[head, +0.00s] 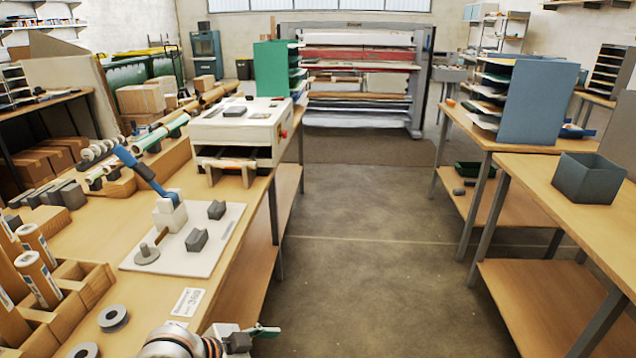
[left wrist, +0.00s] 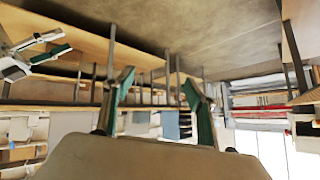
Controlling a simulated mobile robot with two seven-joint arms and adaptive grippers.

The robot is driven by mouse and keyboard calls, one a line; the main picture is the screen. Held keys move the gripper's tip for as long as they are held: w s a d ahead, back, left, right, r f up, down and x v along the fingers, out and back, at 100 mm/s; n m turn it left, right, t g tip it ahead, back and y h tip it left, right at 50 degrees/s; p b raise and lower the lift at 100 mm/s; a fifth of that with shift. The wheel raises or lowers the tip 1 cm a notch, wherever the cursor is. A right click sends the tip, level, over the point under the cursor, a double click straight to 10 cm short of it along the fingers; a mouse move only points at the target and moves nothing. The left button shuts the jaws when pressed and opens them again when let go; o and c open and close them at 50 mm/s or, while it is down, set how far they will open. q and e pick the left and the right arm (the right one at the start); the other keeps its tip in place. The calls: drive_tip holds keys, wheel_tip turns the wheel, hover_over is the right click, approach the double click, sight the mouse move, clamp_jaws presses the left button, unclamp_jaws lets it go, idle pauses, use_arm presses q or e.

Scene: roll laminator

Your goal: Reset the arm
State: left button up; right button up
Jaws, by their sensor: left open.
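My left arm comes in at the bottom of the head view, low beside the front edge of the left bench. Its gripper (head: 265,332) points right, with a green fingertip showing. In the left wrist view the left gripper (left wrist: 162,92) has its two green-padded fingers spread with nothing between them. That view is upside down, with the floor at the top. My right gripper (left wrist: 55,45) shows at its upper left, with its fingers apart and nothing seen between them. The right arm does not show in the head view.
The left bench (head: 100,235) carries a white board (head: 205,262) with a blue-handled press (head: 145,172), grey blocks and a white machine (head: 240,125). Right benches hold a blue-grey bin (head: 588,178) and a panelled rack (head: 540,100). The floor (head: 370,265) between is clear.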

use_arm(q)
drive_tip(key=s+a+f+n+t+y, duration=0.4)
drive_tip(key=s+a+f+n, duration=0.5)
drive_tip(key=s+a+f, duration=0.4)
drive_tip(key=s+f+y, duration=0.1)
drive_tip(key=s+f, duration=0.2)
drive_tip(key=f, duration=0.1)
drive_tip(key=shift+a+f+y, duration=0.3)
drive_tip(key=shift+f+y, duration=0.05)
drive_tip(key=shift+y, duration=0.05)
